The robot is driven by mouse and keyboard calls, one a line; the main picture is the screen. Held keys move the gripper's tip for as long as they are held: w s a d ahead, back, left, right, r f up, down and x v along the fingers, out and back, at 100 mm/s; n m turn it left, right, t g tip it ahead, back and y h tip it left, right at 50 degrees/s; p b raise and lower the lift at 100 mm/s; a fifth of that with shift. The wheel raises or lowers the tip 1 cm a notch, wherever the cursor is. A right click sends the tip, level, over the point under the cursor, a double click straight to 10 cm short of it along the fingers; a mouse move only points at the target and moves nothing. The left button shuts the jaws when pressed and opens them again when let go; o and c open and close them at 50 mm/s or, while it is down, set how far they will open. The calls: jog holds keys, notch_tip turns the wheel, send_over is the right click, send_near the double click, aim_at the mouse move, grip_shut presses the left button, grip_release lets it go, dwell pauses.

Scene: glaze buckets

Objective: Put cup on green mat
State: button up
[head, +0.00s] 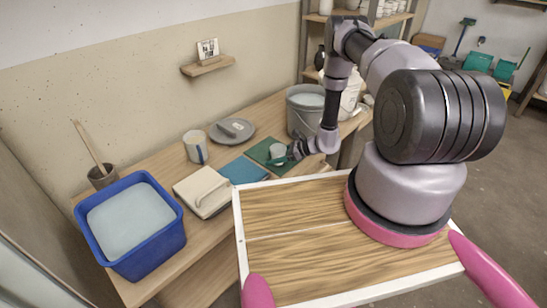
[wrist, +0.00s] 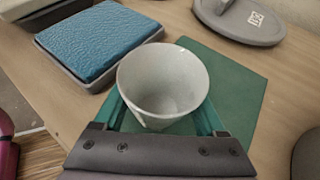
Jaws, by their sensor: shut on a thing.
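A small white-grey cup (wrist: 163,82) is upright between the fingers of my gripper (wrist: 165,115). It sits over the green mat (wrist: 238,80); I cannot tell whether its base touches the mat. In the head view the cup (head: 278,151) shows at my gripper (head: 286,155), above the green mat (head: 258,153) on the table. My gripper is shut on the cup, with teal fingers on either side of it. The cup's near lower side is hidden by the gripper body in the wrist view.
A blue textured slab (wrist: 100,40) lies left of the mat. A grey round lid (head: 232,130) is behind it, and a grey bucket (head: 305,110) stands at the right. A white cup with a blue stripe (head: 195,147) and a blue tub (head: 130,222) are further left.

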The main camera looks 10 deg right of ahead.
jog(key=shift+f, duration=0.2)
jog(key=o, duration=1.5)
jog(key=shift+r, duration=0.1)
